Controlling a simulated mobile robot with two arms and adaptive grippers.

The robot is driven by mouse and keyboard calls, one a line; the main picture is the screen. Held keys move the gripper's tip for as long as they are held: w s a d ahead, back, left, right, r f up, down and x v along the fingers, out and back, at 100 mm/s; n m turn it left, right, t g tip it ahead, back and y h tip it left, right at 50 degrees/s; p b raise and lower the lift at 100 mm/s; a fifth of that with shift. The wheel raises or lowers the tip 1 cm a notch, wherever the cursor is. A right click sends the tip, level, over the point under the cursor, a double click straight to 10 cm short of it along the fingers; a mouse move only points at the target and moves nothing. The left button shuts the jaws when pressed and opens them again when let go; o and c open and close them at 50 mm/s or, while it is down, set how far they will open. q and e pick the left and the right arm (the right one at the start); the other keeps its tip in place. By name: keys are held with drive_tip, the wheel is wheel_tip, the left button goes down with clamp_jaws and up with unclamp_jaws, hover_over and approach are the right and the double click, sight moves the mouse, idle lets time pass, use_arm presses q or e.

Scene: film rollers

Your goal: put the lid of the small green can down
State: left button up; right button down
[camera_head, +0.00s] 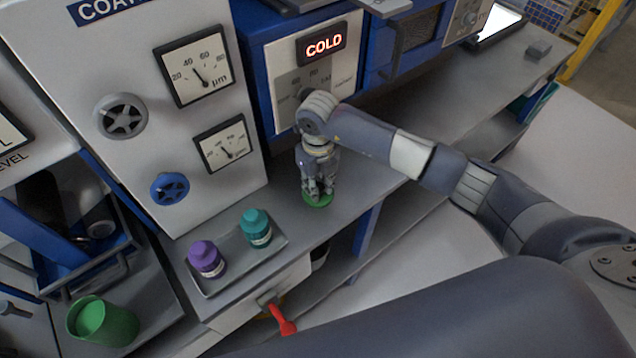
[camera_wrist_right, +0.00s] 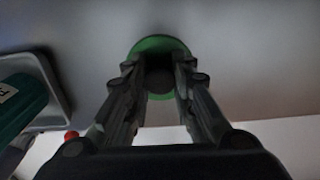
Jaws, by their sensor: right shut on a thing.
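The round green lid (camera_head: 318,201) is under my right gripper (camera_head: 319,190), low over the grey counter in front of the unit with the COLD display. In the right wrist view my right gripper (camera_wrist_right: 160,82) is shut on the dark middle part of the lid, and the green rim (camera_wrist_right: 158,44) shows beyond the fingertips. I cannot tell whether the lid touches the counter. An open green can (camera_head: 122,326) stands at the lower left, far from the gripper. My left gripper is not in view.
A grey tray (camera_head: 217,287) left of the lid holds a purple bottle (camera_head: 206,260) and a teal bottle (camera_head: 256,229). The COLD unit (camera_head: 283,55) stands close behind the gripper. A red handle (camera_head: 283,320) juts out below the counter. Bare counter lies around the lid.

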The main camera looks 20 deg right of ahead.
drive_tip(key=c, duration=1.4)
unclamp_jaws()
drive_tip(key=shift+o, duration=0.2)
drive_tip(key=shift+r+p, duration=0.2)
drive_tip(key=shift+p, duration=0.1)
drive_tip(key=shift+r+b, duration=0.3)
wheel_tip(320, 180, up, 11)
drive_tip(key=b, duration=0.2)
drive_tip(key=shift+r+b, duration=0.15)
drive_tip(key=shift+b, duration=0.25)
